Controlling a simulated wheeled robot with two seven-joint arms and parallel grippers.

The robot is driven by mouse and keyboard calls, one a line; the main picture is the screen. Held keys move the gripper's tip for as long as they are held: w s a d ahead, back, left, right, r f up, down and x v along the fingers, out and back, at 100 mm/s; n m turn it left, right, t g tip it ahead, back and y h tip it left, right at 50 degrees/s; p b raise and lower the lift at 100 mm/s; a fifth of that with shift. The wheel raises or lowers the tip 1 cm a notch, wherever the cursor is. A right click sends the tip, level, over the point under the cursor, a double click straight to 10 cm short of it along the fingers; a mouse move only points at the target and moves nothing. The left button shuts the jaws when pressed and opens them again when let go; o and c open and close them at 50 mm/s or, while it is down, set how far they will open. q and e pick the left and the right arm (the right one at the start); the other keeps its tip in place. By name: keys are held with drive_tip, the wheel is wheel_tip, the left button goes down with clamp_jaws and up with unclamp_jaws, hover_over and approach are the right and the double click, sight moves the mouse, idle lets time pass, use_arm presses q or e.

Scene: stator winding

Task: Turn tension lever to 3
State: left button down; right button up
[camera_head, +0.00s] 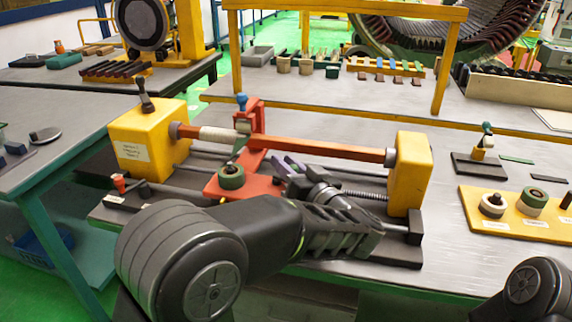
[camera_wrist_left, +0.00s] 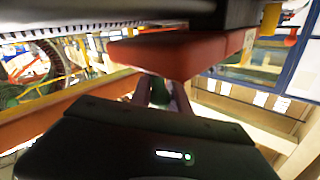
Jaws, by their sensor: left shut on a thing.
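My left gripper (camera_head: 284,168) reaches in from the front, its purple fingertips at the red winding carriage (camera_head: 262,150). In the left wrist view the fingers (camera_wrist_left: 160,92) are shut on a small dark green part (camera_wrist_left: 160,88) just under a red block (camera_wrist_left: 170,55). I cannot tell whether this part is the tension lever, and no number scale can be read. A green tape roll (camera_head: 231,176) sits on the carriage's red base, left of the fingers. A blue knob (camera_head: 241,99) tops the carriage. My right gripper is out of view.
A copper-coloured bar (camera_head: 300,145) with white wrap at its left runs between two yellow blocks (camera_head: 409,172). A black-knobbed crank (camera_head: 145,92) stands on the left block. A threaded rod (camera_head: 365,194) lies close to my wrist. A yellow tray (camera_head: 515,222) with rolls is at the right.

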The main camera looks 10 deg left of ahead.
use_arm(q)
drive_tip(key=shift+w+a+r+n+g+y+p, duration=0.1)
drive_tip(key=shift+w+r+n+g+y+p, duration=0.05)
drive_tip(key=shift+n+g+y+p, duration=0.65)
drive_tip(key=c, duration=1.3)
unclamp_jaws()
drive_tip(key=shift+o, duration=0.2)
drive_tip(key=v, duration=0.7)
drive_tip(key=shift+d, duration=0.4)
drive_tip(key=shift+s+f, duration=0.2)
